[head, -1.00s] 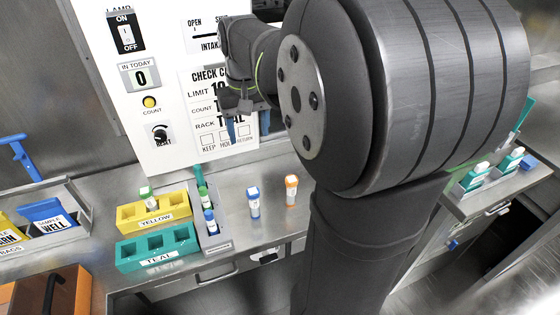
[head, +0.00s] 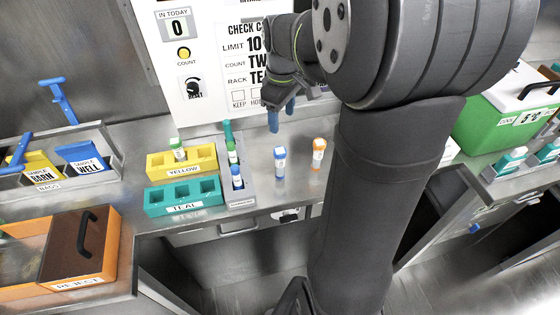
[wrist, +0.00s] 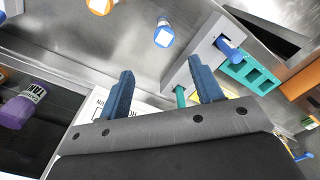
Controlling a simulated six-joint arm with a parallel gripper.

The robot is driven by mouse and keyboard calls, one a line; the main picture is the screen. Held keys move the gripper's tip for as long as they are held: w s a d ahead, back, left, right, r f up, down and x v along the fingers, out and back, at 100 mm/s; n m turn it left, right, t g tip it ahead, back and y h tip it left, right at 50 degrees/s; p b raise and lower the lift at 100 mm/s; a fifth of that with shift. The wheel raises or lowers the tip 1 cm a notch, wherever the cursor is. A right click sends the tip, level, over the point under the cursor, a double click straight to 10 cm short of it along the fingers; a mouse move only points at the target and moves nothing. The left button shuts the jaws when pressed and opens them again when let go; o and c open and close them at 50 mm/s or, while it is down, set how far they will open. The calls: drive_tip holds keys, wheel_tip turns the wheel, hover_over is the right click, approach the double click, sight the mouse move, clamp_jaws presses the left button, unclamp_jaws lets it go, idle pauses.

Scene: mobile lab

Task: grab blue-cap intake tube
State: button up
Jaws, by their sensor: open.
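A white tube with a blue cap (head: 280,160) stands upright on the steel counter, left of an orange-cap tube (head: 318,153). It also shows in the wrist view (wrist: 164,33), beyond the fingertips. My gripper (head: 281,113) is open and empty, above and behind this tube in the head view, not touching it. Its two blue fingers (wrist: 161,70) are spread in the wrist view. Another blue-cap tube (head: 237,178) stands in the grey rack (head: 240,200), which also holds green-topped tubes.
A yellow rack (head: 155,170) with a green-cap tube and a teal rack (head: 155,205) stand left of the grey rack. An orange reject bin (head: 110,255) is at lower left. A green cooler (head: 490,125) is at right. The counter around the loose tubes is clear.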

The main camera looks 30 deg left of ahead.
sight(281, 151)
wheel_tip(281, 151, down, 8)
drive_tip(key=shift+f, duration=0.25)
drive_tip(key=shift+s+f, duration=0.2)
drive_tip(key=shift+f, duration=1.15)
drive_tip(key=shift+s+f, duration=0.2)
drive_tip(key=shift+f, duration=1.1)
drive_tip(key=c, duration=1.1)
drive_tip(key=shift+r, duration=0.1)
